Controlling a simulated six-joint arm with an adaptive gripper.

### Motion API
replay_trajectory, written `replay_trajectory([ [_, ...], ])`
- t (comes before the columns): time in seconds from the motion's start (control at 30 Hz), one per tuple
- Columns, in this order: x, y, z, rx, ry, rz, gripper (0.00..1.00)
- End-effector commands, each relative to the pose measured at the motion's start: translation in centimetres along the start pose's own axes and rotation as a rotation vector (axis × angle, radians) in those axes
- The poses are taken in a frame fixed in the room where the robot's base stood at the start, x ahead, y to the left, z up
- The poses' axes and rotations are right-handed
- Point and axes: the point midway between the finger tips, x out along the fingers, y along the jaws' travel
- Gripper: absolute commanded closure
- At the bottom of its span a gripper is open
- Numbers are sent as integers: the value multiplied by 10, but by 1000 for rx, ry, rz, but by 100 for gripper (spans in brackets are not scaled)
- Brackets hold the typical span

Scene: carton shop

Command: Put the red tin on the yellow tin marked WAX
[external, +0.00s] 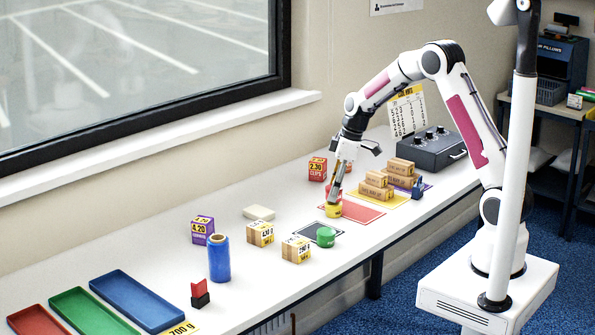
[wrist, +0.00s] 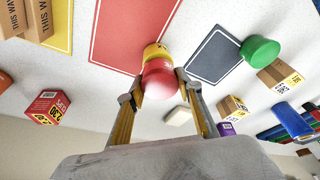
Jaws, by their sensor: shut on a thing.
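My gripper (external: 336,188) is shut on the red tin (wrist: 159,82), one finger on each side of it in the wrist view. In the external view the fingers partly hide the red tin. The yellow tin (external: 334,211) stands upright at the left edge of the red mat, directly below the held tin. In the wrist view the yellow tin (wrist: 154,51) shows just beyond the red tin, overlapped by it. The two look very close; I cannot tell whether they touch. The marking on the yellow tin is too small to read.
A dark mat (external: 308,234) with a green tin (external: 325,237) lies to the left. Cartons (external: 376,185) stand on a yellow mat to the right. A red box (external: 317,169) stands behind. A blue cylinder (external: 219,258) and coloured trays (external: 137,300) are farther left.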

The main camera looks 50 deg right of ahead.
Motion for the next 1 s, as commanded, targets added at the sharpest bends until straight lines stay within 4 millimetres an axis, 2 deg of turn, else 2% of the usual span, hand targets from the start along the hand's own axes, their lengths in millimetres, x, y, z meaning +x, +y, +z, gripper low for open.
replay_trajectory([
  [0.7,10,0,2,-1,0,1,92],
  [0.73,10,0,3,-1,0,0,60],
  [0.77,10,0,2,-1,0,1,52],
  [0.8,10,0,2,-1,0,0,48],
  [1.0,9,0,2,-1,0,0,48],
])
